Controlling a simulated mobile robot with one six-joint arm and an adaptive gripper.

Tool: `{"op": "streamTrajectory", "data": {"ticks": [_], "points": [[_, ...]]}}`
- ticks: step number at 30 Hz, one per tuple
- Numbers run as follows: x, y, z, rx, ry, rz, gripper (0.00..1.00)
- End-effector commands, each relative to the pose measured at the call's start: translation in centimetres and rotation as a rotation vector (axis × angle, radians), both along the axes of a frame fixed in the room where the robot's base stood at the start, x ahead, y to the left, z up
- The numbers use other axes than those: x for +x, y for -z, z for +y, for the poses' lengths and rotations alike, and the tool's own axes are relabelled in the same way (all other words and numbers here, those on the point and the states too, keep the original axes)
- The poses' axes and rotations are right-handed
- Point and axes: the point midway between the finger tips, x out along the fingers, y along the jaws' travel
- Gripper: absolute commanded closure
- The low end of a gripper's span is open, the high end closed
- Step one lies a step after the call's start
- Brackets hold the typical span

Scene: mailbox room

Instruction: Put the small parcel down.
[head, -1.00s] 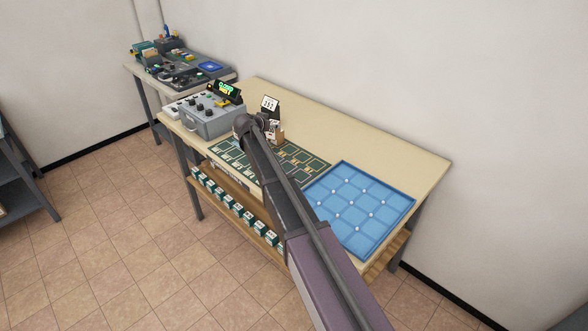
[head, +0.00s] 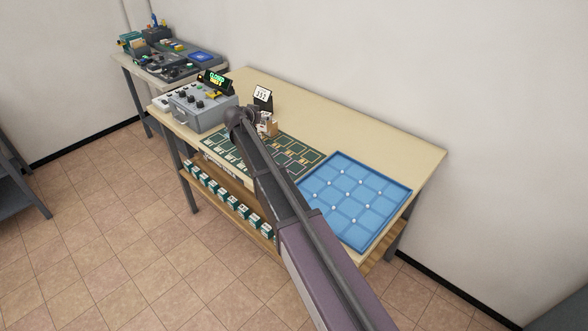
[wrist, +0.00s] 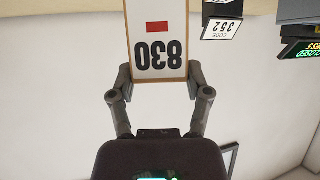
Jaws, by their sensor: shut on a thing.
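The small parcel (wrist: 157,45) is a brown-edged box with a white label reading 830 and a red mark; it appears upside down in the wrist view. My gripper (wrist: 159,76) is shut on it, one finger on each side. In the head view the parcel (head: 272,127) shows as a small tan piece beyond the end of my arm, near the back edge of the green gridded mat (head: 232,155). My arm hides most of my gripper there. I cannot tell whether the parcel touches the mat or bench.
A blue padded tray (head: 350,200) lies on the bench (head: 375,140) at right. A grey control box (head: 203,107) with a lit display stands at left. A small code sign (head: 262,95) stands behind the parcel. Small boxes (head: 225,198) line the shelf below. The bench's back right is clear.

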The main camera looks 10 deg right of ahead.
Motion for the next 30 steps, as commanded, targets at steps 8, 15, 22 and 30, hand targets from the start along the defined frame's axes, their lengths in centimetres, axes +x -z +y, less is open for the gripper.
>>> {"op": "streamTrajectory", "data": {"ticks": [8,15,22,30], "points": [[-9.2,1.9,0.5,0.004,0.086,0.011,0.89],[-18.7,3.4,0.3,0.002,0.192,0.009,0.89],[-25.1,4.1,-0.1,-0.001,0.269,-0.001,0.89],[-27.2,4.2,-0.3,-0.004,0.302,-0.007,0.89]]}}
